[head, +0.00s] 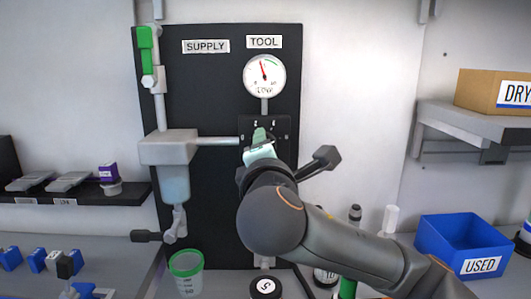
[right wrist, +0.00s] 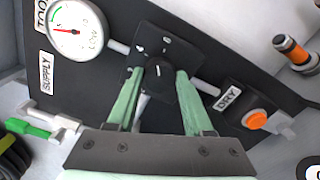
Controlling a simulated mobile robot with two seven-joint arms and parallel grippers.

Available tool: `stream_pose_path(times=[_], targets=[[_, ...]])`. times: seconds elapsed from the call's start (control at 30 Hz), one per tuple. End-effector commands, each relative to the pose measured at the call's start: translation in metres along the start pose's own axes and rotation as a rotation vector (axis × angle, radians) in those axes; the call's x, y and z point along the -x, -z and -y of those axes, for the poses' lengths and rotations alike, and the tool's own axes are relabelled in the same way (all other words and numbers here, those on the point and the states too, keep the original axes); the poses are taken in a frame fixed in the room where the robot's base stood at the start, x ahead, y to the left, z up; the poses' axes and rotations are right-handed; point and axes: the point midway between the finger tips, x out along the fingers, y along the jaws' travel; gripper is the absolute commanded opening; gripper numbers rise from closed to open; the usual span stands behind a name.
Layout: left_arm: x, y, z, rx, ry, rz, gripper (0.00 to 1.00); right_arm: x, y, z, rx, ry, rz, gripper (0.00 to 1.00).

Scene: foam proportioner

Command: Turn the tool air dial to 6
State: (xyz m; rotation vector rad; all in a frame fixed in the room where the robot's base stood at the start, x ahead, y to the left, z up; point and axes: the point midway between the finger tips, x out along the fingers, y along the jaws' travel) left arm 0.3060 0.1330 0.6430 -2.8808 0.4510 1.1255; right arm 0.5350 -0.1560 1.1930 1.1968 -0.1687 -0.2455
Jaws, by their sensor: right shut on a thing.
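The tool air dial is a round black knob (right wrist: 160,88) on a black plate with white marks, in the right wrist view. My right gripper (right wrist: 157,74) has its two green fingers on either side of the knob, shut on it. A white line shows on the knob; the marks around it are too small to read surely. In the head view my right gripper (head: 260,142) covers most of the dial plate (head: 285,135). Above is the TOOL gauge (head: 264,76), its red needle pointing up and slightly left; the gauge also shows in the right wrist view (right wrist: 77,30). My left gripper is not in view.
A filter bowl (head: 174,182) with a pipe to the dial plate hangs left on the black panel (head: 205,80). A green-rimmed cup (head: 187,275) stands below it. An orange button (right wrist: 255,118) marked DRY is beside the knob. A blue USED bin (head: 465,243) stands right.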

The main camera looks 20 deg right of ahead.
Motion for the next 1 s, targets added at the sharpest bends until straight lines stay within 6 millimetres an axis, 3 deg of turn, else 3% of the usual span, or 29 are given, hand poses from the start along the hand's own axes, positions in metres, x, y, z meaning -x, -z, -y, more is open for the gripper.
stream_pose_path(times=[0.4, 1.0], targets=[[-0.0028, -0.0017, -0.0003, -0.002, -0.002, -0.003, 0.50, -0.0006, -0.0006, 0.0006, -0.270, 0.001, 0.003, 0.00], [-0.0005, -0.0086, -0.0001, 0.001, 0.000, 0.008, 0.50, -0.0004, -0.0011, -0.0004, -0.348, -0.002, 0.003, 0.00]])
